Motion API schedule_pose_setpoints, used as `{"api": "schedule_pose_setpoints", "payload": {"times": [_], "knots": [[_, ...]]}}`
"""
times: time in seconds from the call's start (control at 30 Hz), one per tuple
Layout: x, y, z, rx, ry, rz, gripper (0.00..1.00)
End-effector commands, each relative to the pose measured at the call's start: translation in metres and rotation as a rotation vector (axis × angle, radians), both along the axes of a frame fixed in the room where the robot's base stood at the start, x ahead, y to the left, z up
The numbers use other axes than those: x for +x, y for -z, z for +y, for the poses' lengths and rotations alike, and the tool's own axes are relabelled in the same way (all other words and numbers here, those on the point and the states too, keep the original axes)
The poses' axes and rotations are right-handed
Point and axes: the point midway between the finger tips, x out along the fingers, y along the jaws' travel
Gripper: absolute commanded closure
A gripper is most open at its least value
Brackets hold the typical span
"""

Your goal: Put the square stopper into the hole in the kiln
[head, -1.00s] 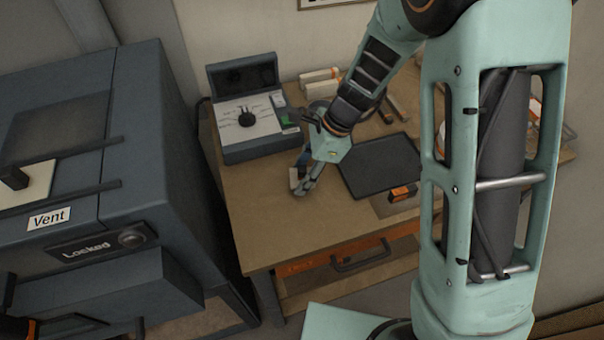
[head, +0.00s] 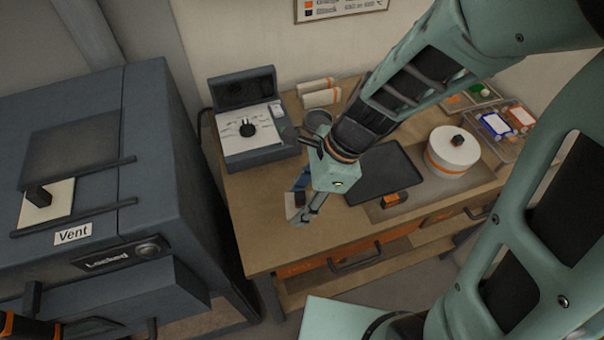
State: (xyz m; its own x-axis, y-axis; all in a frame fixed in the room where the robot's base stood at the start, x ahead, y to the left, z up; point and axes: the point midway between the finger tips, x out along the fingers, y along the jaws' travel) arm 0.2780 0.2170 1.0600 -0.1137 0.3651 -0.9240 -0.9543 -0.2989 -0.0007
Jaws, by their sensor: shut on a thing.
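My gripper (head: 303,217) points down over the front left part of the wooden table. It is shut on a small pale block with a dark part (head: 292,212), which seems to be the square stopper; the fingers hide much of it. I cannot tell whether it touches the table. The dark grey kiln (head: 160,150) stands at left, with a "Vent" label (head: 73,234) and a "Locked" label (head: 112,260). On its top a cream plate with a black knob (head: 45,203) sits between two rails, beside a dark square panel (head: 70,150). I cannot make out an open hole.
A control box with a dial (head: 250,135) stands at the table's back left. A black tray (head: 385,172), a small orange-and-black block (head: 391,200), a white round container (head: 453,150) and a clear box (head: 505,125) lie to the right. A gap separates kiln and table.

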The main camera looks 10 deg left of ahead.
Motion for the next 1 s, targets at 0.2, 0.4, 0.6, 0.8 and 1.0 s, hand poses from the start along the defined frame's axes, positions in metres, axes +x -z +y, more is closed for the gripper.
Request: {"api": "schedule_pose_setpoints", "payload": {"times": [0.2, 0.4, 0.6, 0.8, 1.0], "knots": [[-0.016, -0.009, -0.003, 0.001, 0.0, -0.001, 0.83], [-0.019, -0.02, -0.004, 0.003, 0.001, -0.003, 0.83], [-0.019, -0.033, -0.003, 0.004, -0.001, -0.006, 0.83], [-0.019, -0.041, -0.003, 0.003, -0.002, -0.006, 0.83], [-0.019, -0.041, -0.003, 0.003, -0.003, -0.006, 0.83]]}}
